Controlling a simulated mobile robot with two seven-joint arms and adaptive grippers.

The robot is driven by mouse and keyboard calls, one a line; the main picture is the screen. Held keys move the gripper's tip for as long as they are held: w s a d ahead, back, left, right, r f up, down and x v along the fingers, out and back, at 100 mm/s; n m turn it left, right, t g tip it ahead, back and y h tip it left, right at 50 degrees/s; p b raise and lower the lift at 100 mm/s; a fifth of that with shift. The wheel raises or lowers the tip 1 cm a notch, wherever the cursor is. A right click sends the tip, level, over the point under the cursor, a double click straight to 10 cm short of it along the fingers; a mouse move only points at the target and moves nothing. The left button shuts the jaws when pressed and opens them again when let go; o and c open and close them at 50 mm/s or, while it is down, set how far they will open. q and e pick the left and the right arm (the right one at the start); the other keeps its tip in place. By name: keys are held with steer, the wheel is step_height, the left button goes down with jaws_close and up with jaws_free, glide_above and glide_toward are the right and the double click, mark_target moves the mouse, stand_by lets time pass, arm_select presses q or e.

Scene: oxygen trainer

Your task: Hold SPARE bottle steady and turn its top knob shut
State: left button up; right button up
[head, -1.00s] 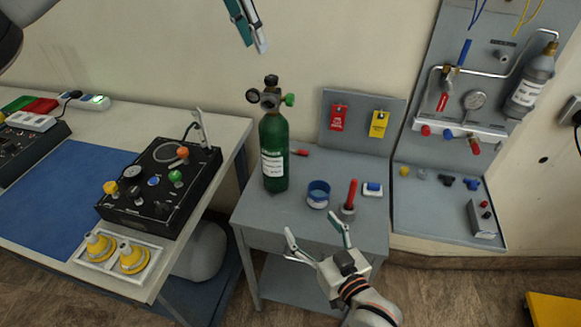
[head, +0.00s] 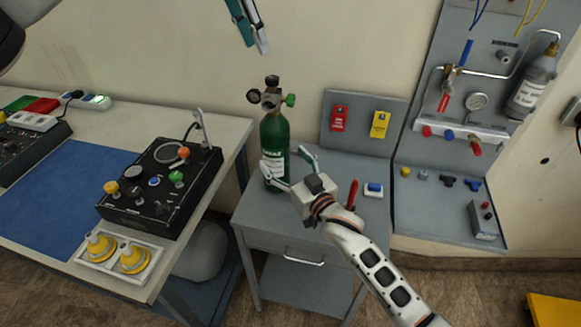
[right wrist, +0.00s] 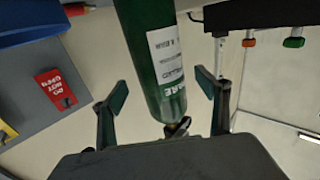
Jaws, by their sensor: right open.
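The green SPARE bottle (head: 275,140) stands upright on the grey cart, with a black top knob (head: 272,80), a gauge and a green side knob (head: 290,100) at its valve. My right gripper (head: 284,160) is open, its fingers around the lower body. In the right wrist view the bottle (right wrist: 150,50) appears upside down between the spread fingers of the gripper (right wrist: 162,90), with gaps on both sides. My left gripper (head: 250,30) hangs above the bottle, well clear of the top knob. Its upper part is cut off, and its opening is unclear.
The grey cart (head: 262,222) carries a red-handled tool (head: 352,195) and a small blue-and-white block (head: 373,190). Red (head: 339,118) and yellow (head: 380,124) tags hang on the panel behind. A black control box (head: 160,185) stands on the left table. The blue round container is hidden behind my right arm.

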steer(key=shift+x, duration=2.15)
